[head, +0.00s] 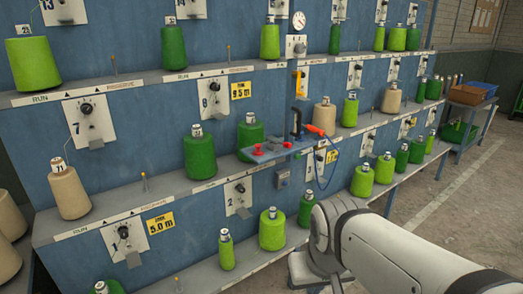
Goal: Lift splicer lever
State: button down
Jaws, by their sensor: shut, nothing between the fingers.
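The splicer (279,148) is a grey plate with red knobs, mounted on the middle shelf of the blue creel wall near the picture's centre. A dark upright lever-like part (296,122) stands at its right end. An orange-red handle (314,130) sticks out beside it, with a blue cord hanging below. I cannot tell for sure which of these parts is the lever. My white arm crosses the lower right, below and right of the splicer. My gripper does not show in the head view, so its place relative to the splicer cannot be seen.
Green and beige yarn cones stand along the shelves, including a green cone (199,153) left of the splicer and a beige cone (324,115) to its right. A grey box (283,179) hangs below. The floor (465,195) at right is open; a cart (470,97) stands beyond.

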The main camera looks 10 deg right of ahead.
aim_at(272, 139)
jog(key=u, duration=0.15)
jog(key=i, duration=1)
jog(key=z, duration=0.45)
